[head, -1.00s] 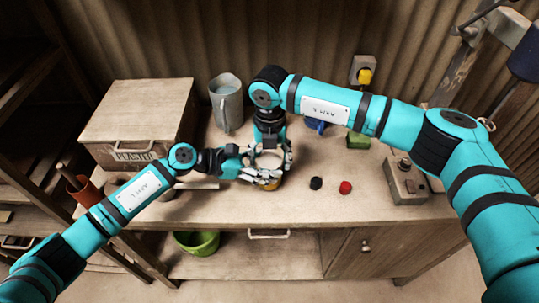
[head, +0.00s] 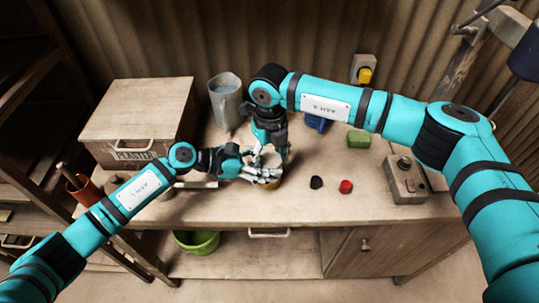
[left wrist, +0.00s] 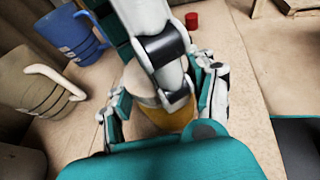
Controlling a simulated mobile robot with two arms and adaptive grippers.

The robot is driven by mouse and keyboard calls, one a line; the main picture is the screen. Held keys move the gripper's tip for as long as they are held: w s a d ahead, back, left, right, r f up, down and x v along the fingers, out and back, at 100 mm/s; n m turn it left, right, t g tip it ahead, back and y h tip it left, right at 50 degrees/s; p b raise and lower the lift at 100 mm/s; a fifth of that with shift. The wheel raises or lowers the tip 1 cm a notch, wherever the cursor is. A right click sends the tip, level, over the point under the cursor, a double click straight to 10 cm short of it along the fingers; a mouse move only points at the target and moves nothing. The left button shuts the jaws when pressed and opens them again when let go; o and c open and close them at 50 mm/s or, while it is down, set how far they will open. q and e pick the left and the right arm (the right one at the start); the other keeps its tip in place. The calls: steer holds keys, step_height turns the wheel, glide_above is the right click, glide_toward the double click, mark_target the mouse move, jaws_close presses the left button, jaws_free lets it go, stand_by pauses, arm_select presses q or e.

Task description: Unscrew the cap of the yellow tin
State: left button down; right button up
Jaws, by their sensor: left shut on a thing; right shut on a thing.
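The yellow tin (head: 270,185) stands near the front of the workbench, mostly hidden by my grippers. Its yellow side (left wrist: 176,120) shows better in the left wrist view, with a pale cap (left wrist: 138,83) on top. My left gripper (head: 254,174) comes in from the left and is shut around the tin's body, with fingers on both sides in the left wrist view. My right gripper (head: 270,157) reaches down from above and is shut on the cap; its fingers hide much of it. I cannot tell whether the cap is loose.
Black (head: 316,182) and red (head: 345,187) small round pieces lie right of the tin. A grey jug (head: 226,103), a blue mug (head: 317,125) and a green block (head: 358,140) stand behind. A plaster box (head: 138,110) is at left, a control box (head: 405,180) at right.

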steer(key=o, duration=1.3)
steer(key=shift+r, duration=2.35)
steer(key=shift+c, duration=0.3)
step_height(320, 180, up, 3)
steer(key=m, duration=0.5)
steer(key=shift+f, duration=0.2)
steer(key=shift+r+m, duration=0.25)
steer(key=shift+m, duration=0.35)
steer(key=shift+f+m, duration=0.1)
steer(key=shift+m, duration=0.2)
step_height(320, 180, down, 8)
steer(key=shift+r, duration=0.2)
